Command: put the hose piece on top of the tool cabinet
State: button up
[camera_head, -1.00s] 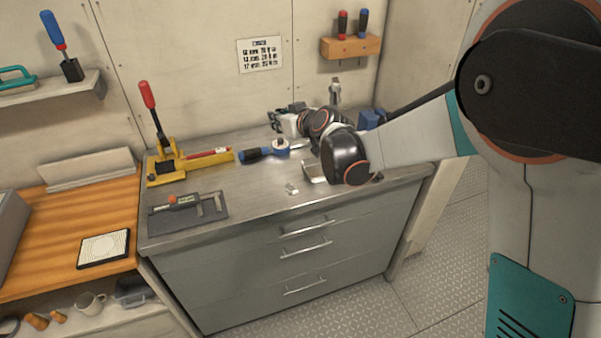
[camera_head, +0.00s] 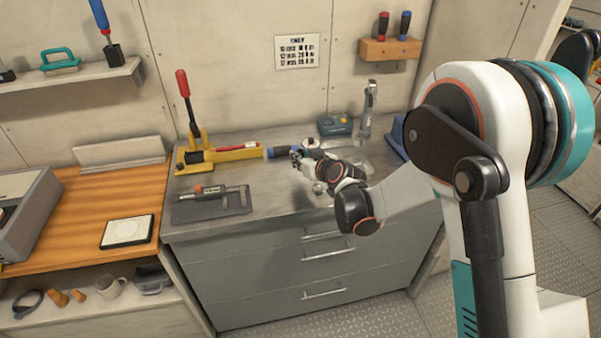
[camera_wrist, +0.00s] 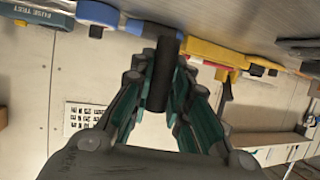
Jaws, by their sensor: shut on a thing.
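The tool cabinet (camera_head: 290,268) is grey with several drawers, and a metal top with tools on it. My gripper (camera_head: 297,158) is low over the middle of that top, beside a blue-handled tool (camera_head: 272,152). In the wrist view my gripper (camera_wrist: 163,85) is shut on a dark cylinder, the hose piece (camera_wrist: 160,72), held between its teal-lined fingers. The hose piece's far end is close to the cabinet top; I cannot tell whether it touches. I cannot make out the hose piece in the head view.
A yellow tool with a red lever (camera_head: 186,100) and a caliper on a dark tray (camera_head: 210,204) occupy the left of the top. A fuse tester (camera_head: 334,125) and a metal tap (camera_head: 370,105) stand at the back. The front middle of the top is mostly clear.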

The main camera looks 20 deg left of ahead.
jog(key=shift+f+b, duration=0.6)
jog(key=shift+f, duration=1.6)
jog(key=shift+f, duration=0.15)
jog(key=o, duration=0.8)
jog(key=shift+c, duration=0.2)
jog(key=shift+s+d+r, duration=0.1)
jog(key=shift+d+r, duration=0.05)
jog(key=shift+r, duration=0.1)
jog(key=p+v, duration=0.2)
jog(key=v, duration=0.9)
jog(key=shift+s+d, duration=0.2)
jog(key=shift+d, duration=0.15)
